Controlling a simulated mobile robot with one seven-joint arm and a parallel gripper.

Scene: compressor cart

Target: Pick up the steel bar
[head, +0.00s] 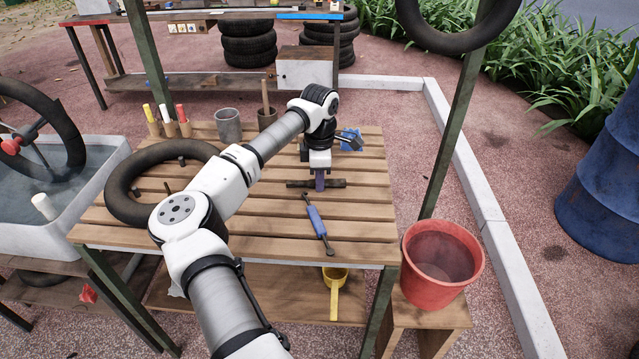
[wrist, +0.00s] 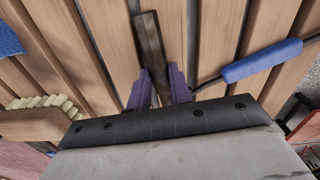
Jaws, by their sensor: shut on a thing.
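The steel bar (head: 335,183) is a short, dark, flat bar over the slatted wooden table in the head view. It also shows in the wrist view (wrist: 151,45), pointing away from between the purple fingers. My gripper (head: 320,187) points down over the table and is shut on the bar. In the wrist view, the fingers of my gripper (wrist: 160,85) stand on either side of the bar, and its near end is hidden by the gripper body. I cannot tell whether the bar touches the slats.
A blue-handled tool (head: 317,221) lies just in front of the bar. A black tyre (head: 125,184) lies on the table (head: 365,226) at left. A metal cup (head: 228,125) and brushes stand at the back. A red bucket (head: 440,278) stands right of the table.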

